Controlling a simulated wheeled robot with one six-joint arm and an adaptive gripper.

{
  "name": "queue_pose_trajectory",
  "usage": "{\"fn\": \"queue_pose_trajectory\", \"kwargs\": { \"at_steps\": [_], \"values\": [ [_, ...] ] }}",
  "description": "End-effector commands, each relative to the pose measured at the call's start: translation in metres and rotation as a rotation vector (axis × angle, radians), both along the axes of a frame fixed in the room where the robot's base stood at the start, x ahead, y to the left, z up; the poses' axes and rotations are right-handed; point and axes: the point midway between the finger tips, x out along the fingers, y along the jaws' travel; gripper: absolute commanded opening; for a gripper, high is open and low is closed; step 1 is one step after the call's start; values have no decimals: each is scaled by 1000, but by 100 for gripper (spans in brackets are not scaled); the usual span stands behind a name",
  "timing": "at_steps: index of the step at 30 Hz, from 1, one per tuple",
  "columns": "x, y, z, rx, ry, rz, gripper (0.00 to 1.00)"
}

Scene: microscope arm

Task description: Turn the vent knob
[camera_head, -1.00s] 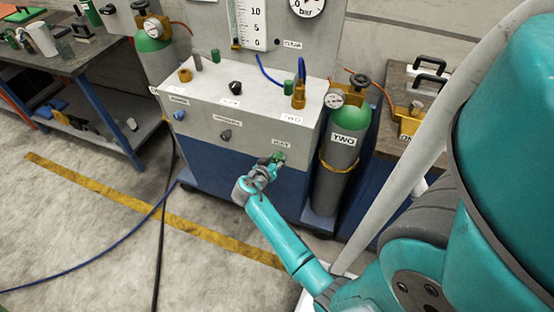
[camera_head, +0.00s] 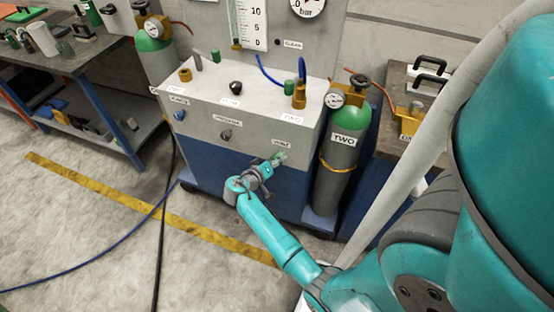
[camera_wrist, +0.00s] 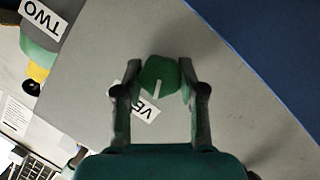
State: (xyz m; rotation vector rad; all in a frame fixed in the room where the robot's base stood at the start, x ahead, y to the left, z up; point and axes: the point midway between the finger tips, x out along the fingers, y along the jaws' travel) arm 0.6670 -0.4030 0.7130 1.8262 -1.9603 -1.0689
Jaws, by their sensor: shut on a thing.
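The vent knob is a green knob (camera_wrist: 160,76) with a white line on it, on the grey front panel of the console. In the wrist view my gripper (camera_wrist: 160,92) has a finger on each side of the knob and is shut on it. The vent label (camera_wrist: 146,106) is partly covered by the knob and a finger. In the head view my gripper (camera_head: 273,163) reaches the right end of the panel, just below the vent label (camera_head: 283,143). The knob is mostly hidden there.
Other dark knobs, such as the middle one (camera_head: 225,135), sit left on the same panel. A green-topped gas cylinder (camera_head: 343,150) marked TWO stands close to the right of the console. Open floor lies at the front left, with a blue hose (camera_head: 100,257) on it.

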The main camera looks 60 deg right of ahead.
Motion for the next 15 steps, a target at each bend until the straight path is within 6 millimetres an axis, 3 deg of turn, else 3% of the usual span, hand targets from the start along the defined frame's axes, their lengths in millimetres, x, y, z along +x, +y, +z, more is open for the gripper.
{"fn": "queue_pose_trajectory", "kwargs": {
  "at_steps": [15],
  "values": [
    [3, 0, -2, -38, 491, 2, 5]
  ]
}}
